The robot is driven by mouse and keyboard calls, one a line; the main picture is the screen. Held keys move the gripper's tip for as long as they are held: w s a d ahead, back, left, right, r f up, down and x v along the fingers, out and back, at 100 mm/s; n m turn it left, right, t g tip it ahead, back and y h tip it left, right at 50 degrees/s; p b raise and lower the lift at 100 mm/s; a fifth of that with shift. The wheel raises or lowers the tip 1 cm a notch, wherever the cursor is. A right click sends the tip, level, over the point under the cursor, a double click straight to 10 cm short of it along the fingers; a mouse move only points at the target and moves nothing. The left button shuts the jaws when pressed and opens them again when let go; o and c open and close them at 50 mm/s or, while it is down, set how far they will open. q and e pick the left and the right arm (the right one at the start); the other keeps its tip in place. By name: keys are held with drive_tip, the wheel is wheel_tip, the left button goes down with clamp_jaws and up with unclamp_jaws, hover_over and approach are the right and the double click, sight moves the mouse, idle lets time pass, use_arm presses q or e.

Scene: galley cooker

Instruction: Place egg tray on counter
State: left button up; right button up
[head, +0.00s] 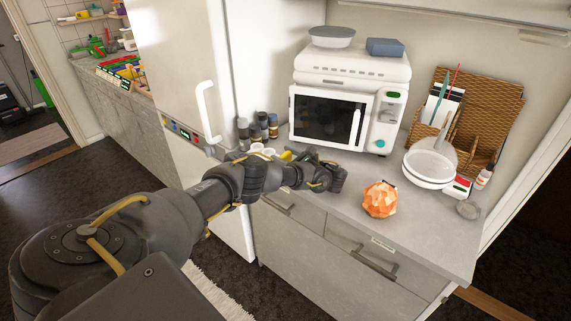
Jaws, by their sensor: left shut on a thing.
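My left gripper (325,178) is at the end of the arm that comes in from the lower left. It appears over the grey counter (427,232), in front of the microwave. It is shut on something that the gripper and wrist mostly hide. Small white shapes (259,151) and a yellow bit (287,156) show just behind the wrist. I cannot tell whether they belong to an egg tray, and no egg tray can be clearly made out. My right gripper is not in view.
A white microwave (340,113) and several dark jars (258,128) stand at the back. An orange faceted object (380,199) sits right of the gripper. A white pan (430,165) and woven baskets (485,105) are at the right. The front right counter is clear. The fridge (180,70) stands left.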

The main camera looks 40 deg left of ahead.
use_arm(q)
drive_tip(key=shift+s+d, duration=0.1)
drive_tip(key=shift+f, duration=0.4)
drive_tip(key=shift+s+f, duration=0.1)
drive_tip(key=shift+f, duration=0.05)
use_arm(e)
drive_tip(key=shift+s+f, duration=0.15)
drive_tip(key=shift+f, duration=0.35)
use_arm(q)
drive_tip(key=o, duration=1)
drive_tip(key=shift+s+f, duration=0.1)
drive_tip(key=shift+s, duration=0.05)
drive_tip(key=shift+o, duration=0.2)
